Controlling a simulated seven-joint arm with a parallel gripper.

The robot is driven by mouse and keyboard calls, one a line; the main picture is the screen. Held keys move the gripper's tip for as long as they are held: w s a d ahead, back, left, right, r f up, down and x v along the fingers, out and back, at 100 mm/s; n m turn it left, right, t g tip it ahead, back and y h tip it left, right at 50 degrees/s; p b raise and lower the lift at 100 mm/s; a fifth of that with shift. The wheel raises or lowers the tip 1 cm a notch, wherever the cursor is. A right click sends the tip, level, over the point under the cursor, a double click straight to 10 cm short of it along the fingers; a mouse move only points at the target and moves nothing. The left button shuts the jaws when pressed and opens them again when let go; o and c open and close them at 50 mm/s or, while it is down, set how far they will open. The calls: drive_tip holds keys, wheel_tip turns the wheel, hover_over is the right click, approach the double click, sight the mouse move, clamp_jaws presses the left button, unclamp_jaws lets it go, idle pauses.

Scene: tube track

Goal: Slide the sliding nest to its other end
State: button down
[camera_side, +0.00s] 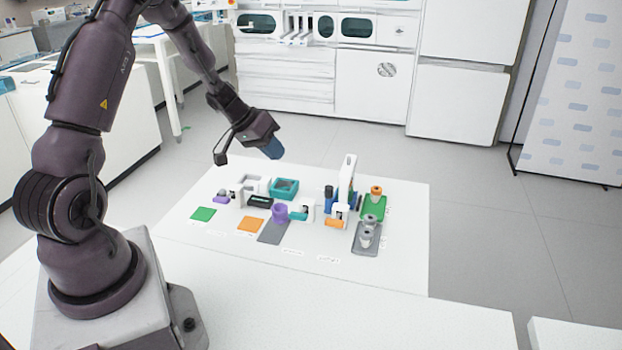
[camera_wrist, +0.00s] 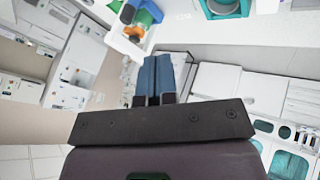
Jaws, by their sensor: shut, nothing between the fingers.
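My gripper (camera_side: 272,149) is shut and empty, held in the air above the far left part of the white work mat. Its blue fingers (camera_wrist: 153,75) are pressed together in the wrist view. On the mat, a purple round piece (camera_side: 279,212) stands at the far end of a dark grey plate (camera_side: 272,235). A small purple piece (camera_side: 221,198) with a grey knob sits further left. I cannot tell for certain which piece is the sliding nest. The gripper is well apart from all of these pieces.
A teal open box (camera_side: 285,188) stands at the mat's back. A tall white device (camera_side: 347,180) stands right of centre, near a green tray (camera_side: 373,207) and a grey tray (camera_side: 366,240) with metal parts. Green and orange flat squares lie at the left. The mat's (camera_side: 330,283) front is mostly clear.

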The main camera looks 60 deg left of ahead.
sight(327, 186)
drive_tip(key=x, duration=1)
drive_tip(key=shift+d+f, duration=0.1)
drive_tip(key=shift+f, duration=0.15)
drive_tip(key=shift+w+d+r, duration=0.1)
drive_tip(key=shift+w+d, duration=0.25)
drive_tip(key=shift+d, duration=0.2)
drive_tip(key=shift+w+d+r, duration=0.1)
drive_tip(key=shift+w+d, duration=0.2)
drive_tip(key=shift+d, duration=0.25)
drive_tip(key=shift+w+d, duration=0.35)
drive_tip(key=shift+d, duration=0.25)
drive_tip(key=shift+w+d, duration=0.7)
drive_tip(key=shift+d, duration=0.3)
drive_tip(key=s+a, duration=0.1)
drive_tip(key=a, duration=0.2)
drive_tip(key=s+a, duration=0.1)
drive_tip(key=a, duration=0.1)
drive_tip(key=shift+s, duration=0.35)
drive_tip(key=v, duration=1)
